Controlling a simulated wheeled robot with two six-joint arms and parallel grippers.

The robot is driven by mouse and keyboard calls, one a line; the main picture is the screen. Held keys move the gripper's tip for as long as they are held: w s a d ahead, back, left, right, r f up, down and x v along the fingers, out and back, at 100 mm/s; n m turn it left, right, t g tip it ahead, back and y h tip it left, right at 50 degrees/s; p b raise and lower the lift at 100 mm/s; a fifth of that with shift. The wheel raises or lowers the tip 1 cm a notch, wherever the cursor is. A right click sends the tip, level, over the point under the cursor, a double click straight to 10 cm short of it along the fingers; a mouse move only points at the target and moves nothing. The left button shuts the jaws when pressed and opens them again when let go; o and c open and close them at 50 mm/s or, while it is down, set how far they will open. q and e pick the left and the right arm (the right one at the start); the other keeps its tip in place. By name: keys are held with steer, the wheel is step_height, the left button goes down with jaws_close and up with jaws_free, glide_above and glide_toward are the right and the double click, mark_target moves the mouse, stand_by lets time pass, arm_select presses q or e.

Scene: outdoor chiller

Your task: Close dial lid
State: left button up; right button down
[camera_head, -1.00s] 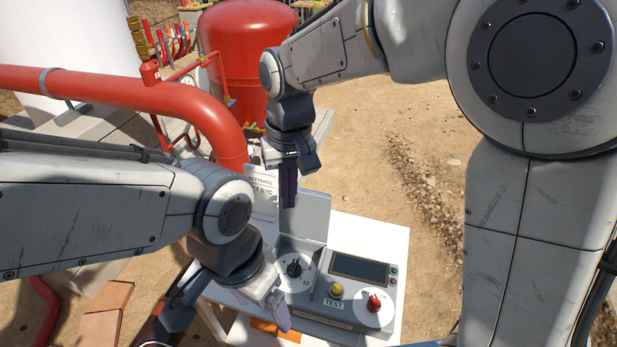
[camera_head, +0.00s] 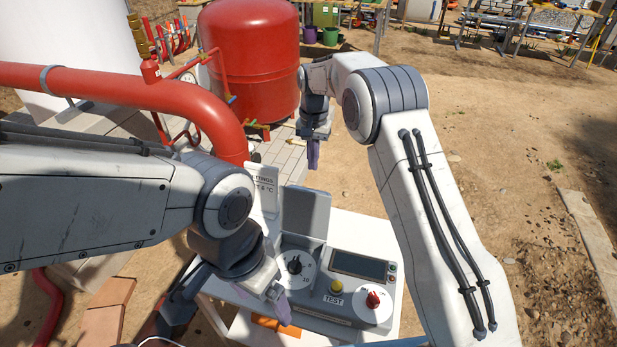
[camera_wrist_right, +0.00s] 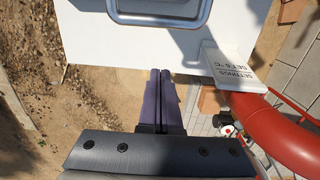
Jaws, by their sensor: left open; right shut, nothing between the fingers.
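The dial lid (camera_head: 305,212) is a grey flap that stands raised behind the dial (camera_head: 295,265) on the control panel; the black knob and white dial face are uncovered. The lid's grey edge (camera_wrist_right: 160,14) also shows at the top of the right wrist view. My right gripper (camera_head: 313,158) is shut and empty, pointing down above and beyond the lid, apart from it. Its purple fingers (camera_wrist_right: 160,100) are together in the right wrist view. My left gripper (camera_head: 230,303) is at the panel's front left, near the dial; it is open, with one finger partly hidden.
The panel has a dark screen (camera_head: 358,265), a yellow button (camera_head: 336,287) and a red knob (camera_head: 373,299) on a white table (camera_head: 395,240). A settings sign (camera_head: 263,188) stands left of the lid. A red pipe (camera_head: 150,98) and red tank (camera_head: 248,65) are behind.

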mark_target(307, 209)
steer(key=s+f+p, duration=0.1)
steer(key=s+a+f+p, duration=0.1)
steer(key=s+f+p, duration=0.1)
steer(key=shift+s+a+f, duration=0.25)
steer(key=shift+s, duration=0.1)
steer(key=shift+a, duration=0.1)
stand_by(0.3)
